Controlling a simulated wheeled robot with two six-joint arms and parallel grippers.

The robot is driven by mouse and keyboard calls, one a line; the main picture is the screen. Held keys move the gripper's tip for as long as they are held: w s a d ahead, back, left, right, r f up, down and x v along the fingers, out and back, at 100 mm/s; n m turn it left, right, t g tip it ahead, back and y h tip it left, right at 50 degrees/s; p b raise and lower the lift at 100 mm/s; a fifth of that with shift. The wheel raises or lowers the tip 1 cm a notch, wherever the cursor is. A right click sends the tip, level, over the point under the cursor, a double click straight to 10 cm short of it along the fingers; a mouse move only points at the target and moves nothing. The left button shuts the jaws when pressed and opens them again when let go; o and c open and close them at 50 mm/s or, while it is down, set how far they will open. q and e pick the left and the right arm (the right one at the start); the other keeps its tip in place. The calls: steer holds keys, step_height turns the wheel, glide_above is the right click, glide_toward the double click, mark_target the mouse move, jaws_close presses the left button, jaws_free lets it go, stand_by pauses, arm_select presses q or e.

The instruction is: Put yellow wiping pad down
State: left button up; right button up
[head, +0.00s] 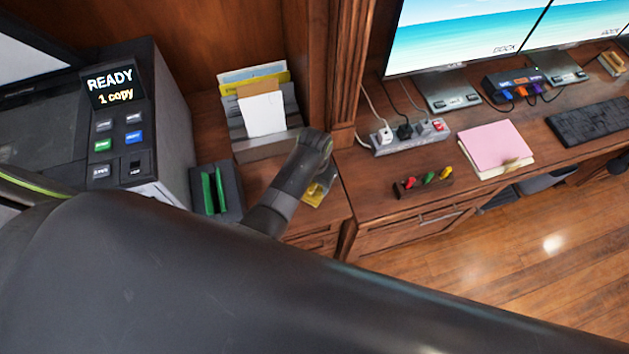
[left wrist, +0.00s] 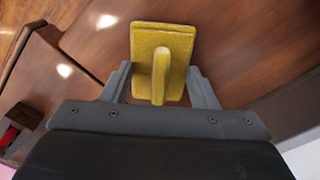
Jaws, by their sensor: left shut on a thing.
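The yellow wiping pad (head: 313,195) shows partly from behind my left gripper (head: 322,183), at the front right of the wooden counter. In the left wrist view the pad (left wrist: 163,45) is a yellow block with an upright grip that lies between the two grey fingers of my left gripper (left wrist: 161,88). My left gripper is shut on the pad. Brown wood lies below the pad; I cannot tell whether the pad touches it. My right gripper is not in view.
A copier (head: 125,120) stands at the left. A dark holder with green inserts (head: 214,190) and a paper rack (head: 262,140) stand on the counter. A wooden post (head: 345,75) rises behind. On the right desk are a power strip (head: 408,138) and a pen block (head: 422,184).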

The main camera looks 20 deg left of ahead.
arm_select(q)
steer(key=shift+f, duration=0.15)
steer(key=o, duration=1)
steer(key=shift+o, duration=0.2)
step_height(320, 180, up, 12)
steer(key=shift+r, duration=0.2)
steer(key=shift+f, duration=0.1)
